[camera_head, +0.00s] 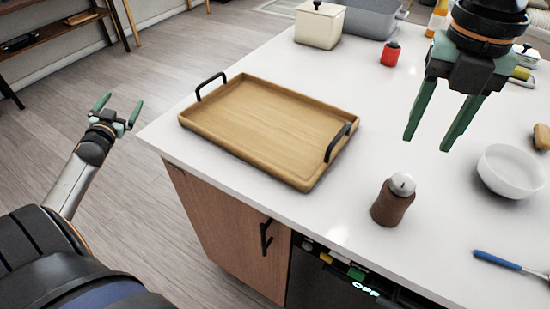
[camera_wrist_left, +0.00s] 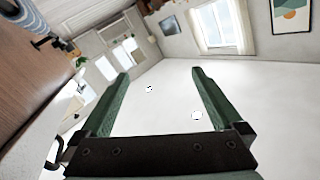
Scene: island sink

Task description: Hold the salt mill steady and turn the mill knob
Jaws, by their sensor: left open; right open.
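The salt mill (camera_head: 391,204) stands upright near the front edge of the white countertop. It has a brown body and a rounded silvery knob (camera_head: 402,184) on top. My right gripper (camera_head: 427,145) is open and empty, pointing down above the counter, behind and to the right of the mill. My left gripper (camera_head: 120,106) is open and empty, out over the floor to the left of the counter. The left wrist view shows its two green fingers (camera_wrist_left: 160,75) spread apart with nothing between them; the mill is not in that view.
A wooden tray (camera_head: 270,118) with black handles lies left of the mill. A white bowl (camera_head: 511,171) and a blue-handled utensil (camera_head: 497,261) lie to the right. A red jar (camera_head: 390,54) and a cream canister (camera_head: 319,25) stand farther back. The counter (camera_head: 335,225) is clear around the mill.

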